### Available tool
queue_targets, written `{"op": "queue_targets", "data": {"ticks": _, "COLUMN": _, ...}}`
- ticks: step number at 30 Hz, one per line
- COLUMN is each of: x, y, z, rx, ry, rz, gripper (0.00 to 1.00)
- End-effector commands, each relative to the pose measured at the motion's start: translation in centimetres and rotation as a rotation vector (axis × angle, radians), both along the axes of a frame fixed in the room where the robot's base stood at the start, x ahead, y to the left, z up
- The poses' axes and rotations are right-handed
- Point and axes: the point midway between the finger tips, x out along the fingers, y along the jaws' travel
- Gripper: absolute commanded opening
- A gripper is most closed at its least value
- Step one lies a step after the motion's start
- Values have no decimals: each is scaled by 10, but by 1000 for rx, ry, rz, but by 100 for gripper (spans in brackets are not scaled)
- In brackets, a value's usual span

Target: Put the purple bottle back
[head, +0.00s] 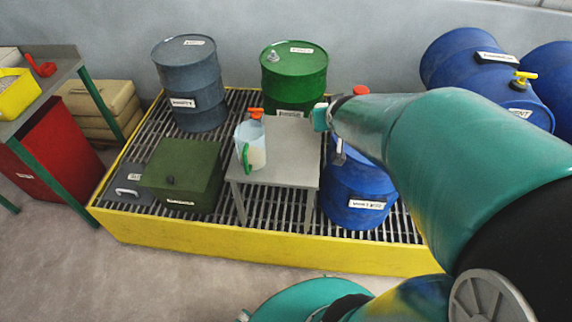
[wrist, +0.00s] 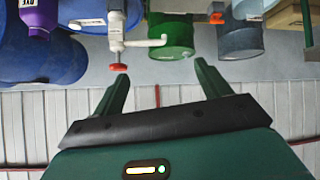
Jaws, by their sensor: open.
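The purple bottle (wrist: 40,10), with a white label reading DYE, shows at the top left corner of the wrist view, partly cut off. It appears in front of blue drums, and what it rests on is out of frame. I cannot make it out in the head view. My gripper (wrist: 161,70) is open and empty in the wrist view, fingers apart, with the bottle off to their left. In the head view my gripper (head: 322,117) is above the right back of the small grey table (head: 290,165), partly hidden by my arm.
A yellow-edged grated pallet (head: 250,253) holds a grey drum (head: 190,80), green drum (head: 295,75), blue drum (head: 355,195) and green box (head: 182,175). A jug (head: 256,156) stands on the table. A white tap with red knob (wrist: 118,68) shows near the left finger.

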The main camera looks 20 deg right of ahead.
Motion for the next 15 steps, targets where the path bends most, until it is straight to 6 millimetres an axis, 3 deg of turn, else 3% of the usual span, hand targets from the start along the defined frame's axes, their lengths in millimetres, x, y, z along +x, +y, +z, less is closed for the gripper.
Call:
{"op": "queue_targets", "data": {"ticks": 1, "x": -8, "y": 26, "z": 13, "rx": 18, "ry": 24, "rz": 29, "gripper": 76}}
{"op": "queue_targets", "data": {"ticks": 3, "x": -25, "y": 57, "z": 23, "rx": 50, "ry": 79, "rz": 62, "gripper": 76}}
{"op": "queue_targets", "data": {"ticks": 9, "x": -90, "y": 139, "z": 44, "rx": 137, "ry": 237, "rz": 179, "gripper": 76}}
{"op": "queue_targets", "data": {"ticks": 12, "x": -121, "y": 165, "z": 49, "rx": 167, "ry": 304, "rz": 232, "gripper": 76}}
{"op": "queue_targets", "data": {"ticks": 15, "x": -141, "y": 179, "z": 50, "rx": 184, "ry": 349, "rz": 265, "gripper": 76}}
